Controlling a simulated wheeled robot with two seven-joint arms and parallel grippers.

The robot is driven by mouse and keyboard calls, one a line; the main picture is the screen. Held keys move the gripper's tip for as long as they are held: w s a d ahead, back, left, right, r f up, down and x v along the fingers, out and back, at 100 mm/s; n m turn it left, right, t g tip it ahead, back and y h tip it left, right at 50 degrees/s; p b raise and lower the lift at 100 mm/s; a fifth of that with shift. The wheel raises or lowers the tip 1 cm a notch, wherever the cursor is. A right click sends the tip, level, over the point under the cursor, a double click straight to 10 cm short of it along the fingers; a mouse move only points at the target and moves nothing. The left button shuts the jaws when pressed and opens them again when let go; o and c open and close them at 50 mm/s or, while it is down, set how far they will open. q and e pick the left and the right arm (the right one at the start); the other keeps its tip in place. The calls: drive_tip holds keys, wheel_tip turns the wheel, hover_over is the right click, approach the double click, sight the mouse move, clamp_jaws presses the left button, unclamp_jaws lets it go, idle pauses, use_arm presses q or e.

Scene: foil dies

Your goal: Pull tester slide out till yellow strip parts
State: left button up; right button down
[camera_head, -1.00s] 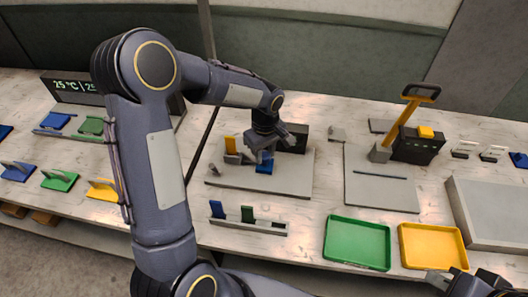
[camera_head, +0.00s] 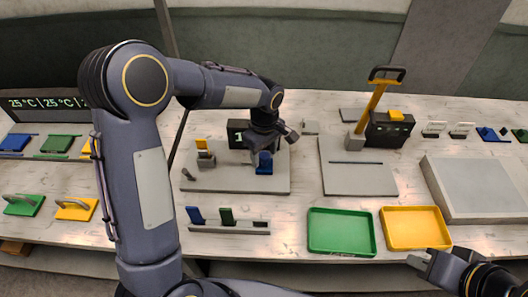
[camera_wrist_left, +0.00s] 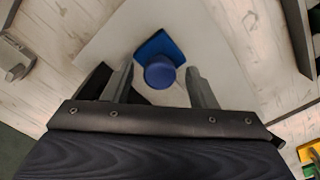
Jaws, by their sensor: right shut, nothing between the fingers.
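The tester is a pale grey base plate (camera_head: 225,183) left of the middle in the head view. My right gripper (camera_head: 420,260) is shut and empty at the lower right.
A dark display box (camera_head: 238,131) stands behind the tester. A grey rack (camera_head: 240,227) with blue and green strips lies in front. Green (camera_head: 341,250) and yellow (camera_head: 412,247) trays stand to its right. A yellow-handled lever press (camera_head: 372,105) stands at the back right.

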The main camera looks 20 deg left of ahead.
sight(264, 155)
use_arm(q)
wheel_tip(264, 155, up, 7)
drive_tip(key=shift+r+b, duration=0.1)
drive_tip(key=shift+b, duration=0.4)
drive_tip(key=shift+r, duration=0.3)
drive_tip(key=shift+s+a+r, duration=0.15)
drive_tip(key=s+a+m+t+h, duration=0.1)
drive_tip(key=s+m+t, duration=0.1)
drive_tip(key=s, duration=0.6)
drive_tip(key=s+a+r+m+t+h, duration=0.1)
drive_tip(key=s+a+m, duration=0.1)
drive_tip(key=s+m, duration=0.3)
drive_tip(key=s+a+r+m+t+h, duration=0.1)
drive_tip(key=s+a+m+t, duration=0.1)
drive_tip(key=s, duration=1)
drive_tip(key=shift+r+m+t+h, duration=0.15)
drive_tip(key=shift+m+t+h, duration=0.2)
drive_tip(key=shift+m, duration=0.35)
